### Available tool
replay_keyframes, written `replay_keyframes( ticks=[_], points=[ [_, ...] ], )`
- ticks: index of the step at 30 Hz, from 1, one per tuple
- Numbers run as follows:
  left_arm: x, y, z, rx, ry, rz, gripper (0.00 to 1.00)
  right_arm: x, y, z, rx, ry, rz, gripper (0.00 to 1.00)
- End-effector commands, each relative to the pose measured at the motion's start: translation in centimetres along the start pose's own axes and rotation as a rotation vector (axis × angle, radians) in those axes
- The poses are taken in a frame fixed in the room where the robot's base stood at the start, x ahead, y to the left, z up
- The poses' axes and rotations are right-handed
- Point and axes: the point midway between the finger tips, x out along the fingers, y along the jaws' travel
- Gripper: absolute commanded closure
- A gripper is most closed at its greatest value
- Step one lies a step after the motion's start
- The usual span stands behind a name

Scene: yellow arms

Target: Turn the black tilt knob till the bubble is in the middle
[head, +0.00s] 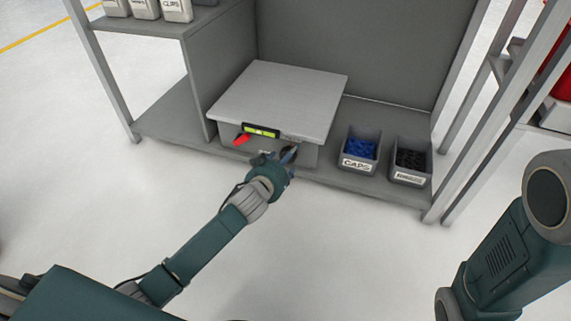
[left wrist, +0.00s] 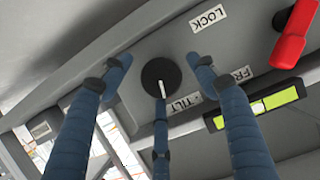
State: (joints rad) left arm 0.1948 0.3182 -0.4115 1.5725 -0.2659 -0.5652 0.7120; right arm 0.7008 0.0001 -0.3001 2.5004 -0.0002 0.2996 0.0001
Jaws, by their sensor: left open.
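The round black tilt knob (left wrist: 161,76) with a white pointer line shows in the left wrist view, above a TILT label (left wrist: 186,103). In the head view my gripper hides it. My left gripper (head: 285,158) is open at the platform's front edge. In the left wrist view its blue fingers (left wrist: 160,78) stand on both sides of the knob, with a third finger below; I cannot tell whether any touches it. The yellow-green bubble level (head: 262,131) also shows in the left wrist view (left wrist: 262,106), partly cut by a finger; the bubble's exact place is unclear. My right gripper is out of view.
A red lever (head: 241,139) sits left of the level, near LOCK (left wrist: 208,18) and partly covered FREE labels. The grey platform (head: 283,95) lies on the bench. A bin of blue caps (head: 360,149) and a bin of black parts (head: 410,160) stand right.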

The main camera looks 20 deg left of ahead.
Motion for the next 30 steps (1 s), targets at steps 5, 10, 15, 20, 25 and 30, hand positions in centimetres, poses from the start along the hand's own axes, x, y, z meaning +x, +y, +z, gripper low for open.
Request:
replay_keyframes(
  ticks=[5,10,15,20,25,30],
  points=[
    [0.2,0.0,-0.1,0.000,0.000,0.001,0.40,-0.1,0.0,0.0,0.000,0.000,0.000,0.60],
    [0.2,0.0,-0.1,0.000,0.000,0.001,0.50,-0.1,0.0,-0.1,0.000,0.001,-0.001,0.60],
    [0.2,0.0,0.0,0.000,-0.001,0.000,0.83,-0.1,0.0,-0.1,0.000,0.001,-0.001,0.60],
    [0.1,0.0,-0.1,0.009,-0.004,-0.006,0.83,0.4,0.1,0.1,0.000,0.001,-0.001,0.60],
    [0.1,-0.1,0.1,0.063,-0.009,-0.031,0.83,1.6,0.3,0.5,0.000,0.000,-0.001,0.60],
    [0.2,-0.2,0.5,0.070,-0.010,-0.034,0.83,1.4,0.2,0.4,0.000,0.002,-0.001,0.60]
  ],
)
